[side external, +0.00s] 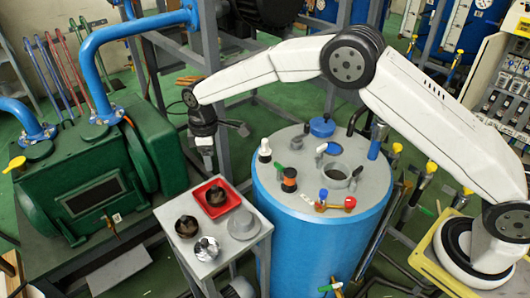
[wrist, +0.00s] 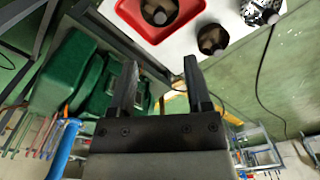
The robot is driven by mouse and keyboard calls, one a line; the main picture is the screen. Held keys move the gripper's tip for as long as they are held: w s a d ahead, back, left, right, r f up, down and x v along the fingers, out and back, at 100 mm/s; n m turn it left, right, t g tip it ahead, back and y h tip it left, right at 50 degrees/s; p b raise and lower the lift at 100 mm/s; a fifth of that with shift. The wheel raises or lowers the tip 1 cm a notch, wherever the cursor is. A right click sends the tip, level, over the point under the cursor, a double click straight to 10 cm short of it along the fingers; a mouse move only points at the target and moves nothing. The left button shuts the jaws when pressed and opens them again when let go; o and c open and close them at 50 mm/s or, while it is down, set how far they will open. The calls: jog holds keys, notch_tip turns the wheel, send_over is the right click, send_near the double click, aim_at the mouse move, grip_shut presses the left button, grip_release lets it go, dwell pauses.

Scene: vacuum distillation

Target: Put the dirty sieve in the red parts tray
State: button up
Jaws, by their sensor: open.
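The red parts tray (side external: 213,216) lies on a small light-topped table and shows at the top of the wrist view (wrist: 129,14). A dark, brownish cup-shaped part (side external: 216,195) sits inside it. A similar dark part (side external: 187,227), also in the wrist view (wrist: 212,39), stands on the table outside the tray. A shiny silver part (side external: 207,249) stands beside that one; it shows in the wrist view (wrist: 260,12). I cannot tell for certain which dark part is the dirty sieve. My gripper (side external: 206,166) is open and empty above the table's back edge, apart from all of them (wrist: 160,64).
A grey flanged part (side external: 242,222) stands at the right of the small table (side external: 225,249). A blue drum (side external: 320,238) with valves and fittings on its lid stands close on the right. A green pump (side external: 92,185) with blue pipes stands on the left.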

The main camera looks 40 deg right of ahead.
dwell(0.4)
jog(key=s+d+r+m+t, duration=0.1)
jog(key=s+d+r+m, duration=0.45)
jog(key=s+d, duration=0.5)
jog(key=s+d+m, duration=0.2)
jog(key=s+d, duration=0.2)
jog(key=s, duration=0.4)
jog(key=s+d+m+t, duration=0.1)
jog(key=s+d+m, duration=0.2)
jog(key=s, duration=0.6)
jog(key=shift+s+d+f+t, duration=0.2)
jog(key=shift+s+d+t, duration=0.1)
jog(key=shift+d, duration=0.3)
